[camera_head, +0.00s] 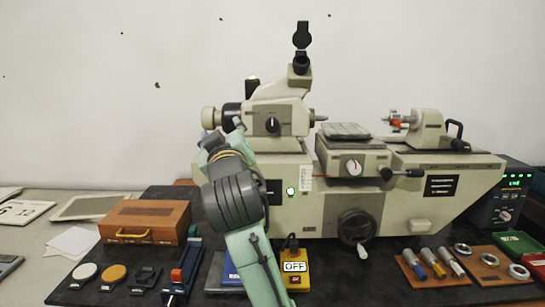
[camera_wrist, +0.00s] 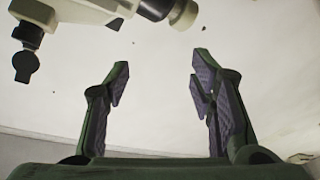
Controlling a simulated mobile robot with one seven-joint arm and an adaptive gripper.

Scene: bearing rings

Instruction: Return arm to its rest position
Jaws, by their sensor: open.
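My gripper (camera_wrist: 157,80) shows in the wrist view with its two fingers spread wide apart and nothing between them. Behind the fingers is only pale wall, with part of the measuring machine (camera_wrist: 90,12) at the upper left. In the head view my green and dark grey arm rises from the bottom middle, in front of the left part of the measuring machine (camera_head: 400,190). The gripper end (camera_head: 212,142) is small there, beside the machine's left head, and partly hidden by my own arm. I cannot tell whether it touches the machine.
A wooden case (camera_head: 145,222) stands on the dark mat at left. A yellow box marked OFF (camera_head: 294,268) sits close right of my arm. Bearing rings (camera_head: 489,259) lie on a wooden board at right, near a board of coloured cylinders (camera_head: 430,265). Space above the machine is free.

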